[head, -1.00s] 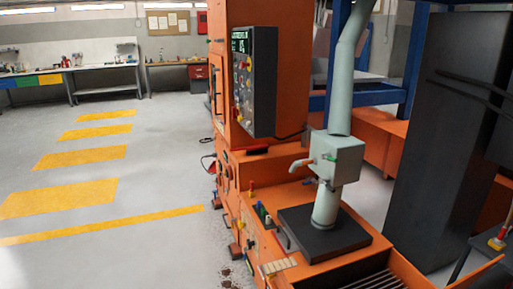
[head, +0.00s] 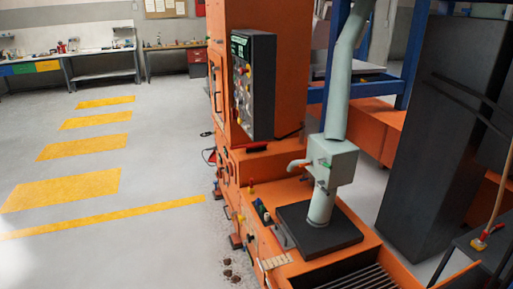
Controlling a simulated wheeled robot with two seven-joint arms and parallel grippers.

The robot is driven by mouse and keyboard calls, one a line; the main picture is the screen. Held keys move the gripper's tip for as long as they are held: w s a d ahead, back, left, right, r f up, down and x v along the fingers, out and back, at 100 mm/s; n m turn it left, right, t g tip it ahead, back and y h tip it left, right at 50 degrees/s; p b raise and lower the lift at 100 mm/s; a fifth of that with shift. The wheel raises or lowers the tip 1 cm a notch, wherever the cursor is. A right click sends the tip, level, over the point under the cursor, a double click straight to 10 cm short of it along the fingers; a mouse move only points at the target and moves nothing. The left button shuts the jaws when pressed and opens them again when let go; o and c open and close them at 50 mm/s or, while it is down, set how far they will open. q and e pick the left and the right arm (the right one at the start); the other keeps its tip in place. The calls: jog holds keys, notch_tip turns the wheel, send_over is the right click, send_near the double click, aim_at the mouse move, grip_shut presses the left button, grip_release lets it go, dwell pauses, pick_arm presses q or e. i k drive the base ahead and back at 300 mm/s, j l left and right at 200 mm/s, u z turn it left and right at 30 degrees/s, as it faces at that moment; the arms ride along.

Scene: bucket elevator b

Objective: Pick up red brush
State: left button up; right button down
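A small red, brush-like object (head: 257,148) lies on the ledge of the orange machine (head: 262,165), just below the dark control panel. It is too small to tell for certain that it is the red brush. Another red item with a yellow part (head: 481,243) sits at the foot of a long thin light-brown stick on a dark table (head: 462,262) at the right edge. I cannot tell whether this is a brush. Neither of my grippers is in view.
The orange machine with its grey pipe (head: 336,110) and slatted tray (head: 365,278) fills the middle. A tall dark cabinet (head: 440,130) stands right. Grey floor with yellow markings (head: 85,149) is open on the left. Dark debris (head: 228,264) lies by the machine. Workbenches (head: 108,78) line the back.

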aim_at(255, 146)
jog(key=i+j, duration=0.25)
jog(key=i, duration=0.25)
jog(key=i+j, duration=0.25)
jog(key=i, duration=0.3)
jog(key=i+j, duration=0.25)
jog(key=i, duration=0.25)
jog(key=i+j, duration=0.2)
jog(key=i, duration=0.3)
jog(key=i+j, duration=0.25)
jog(key=i, duration=0.3)
jog(key=i+j, duration=0.25)
jog(key=i, duration=0.25)
jog(key=i+j, duration=0.25)
jog(key=i, duration=0.25)
